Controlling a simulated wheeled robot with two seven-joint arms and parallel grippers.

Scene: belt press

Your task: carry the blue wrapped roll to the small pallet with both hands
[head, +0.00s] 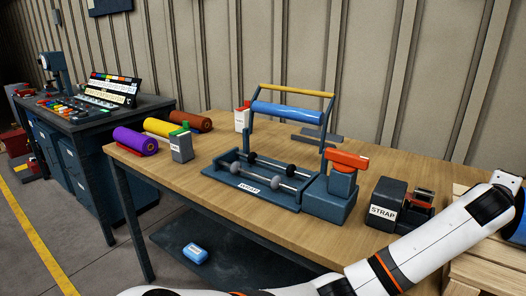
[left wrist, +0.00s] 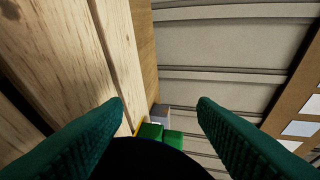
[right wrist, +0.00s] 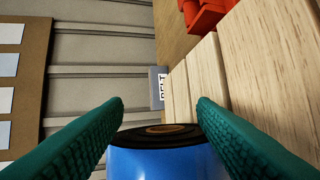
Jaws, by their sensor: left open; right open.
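The blue wrapped roll (right wrist: 165,162) shows in the right wrist view, its dark end and brown core facing up between the fingers. My right gripper (right wrist: 160,105) is open, its fingers on either side of the roll's end; I cannot tell whether they touch it. My left gripper (left wrist: 160,105) is open. A dark rounded shape (left wrist: 155,162) lies low between its fingers; I cannot tell if it is the roll's other end. Pale wooden slats, perhaps the small pallet, show in the head view (head: 490,270), left wrist view (left wrist: 60,60) and right wrist view (right wrist: 265,65).
The workbench (head: 235,215) carries a press frame with a blue film roll (head: 287,112), a STRAP dispenser (head: 390,205), and purple (head: 135,141), yellow (head: 163,127) and brown (head: 191,121) rolls. My white arm crosses the front right. A grey BELT-labelled block (right wrist: 158,88) stands beyond the slats.

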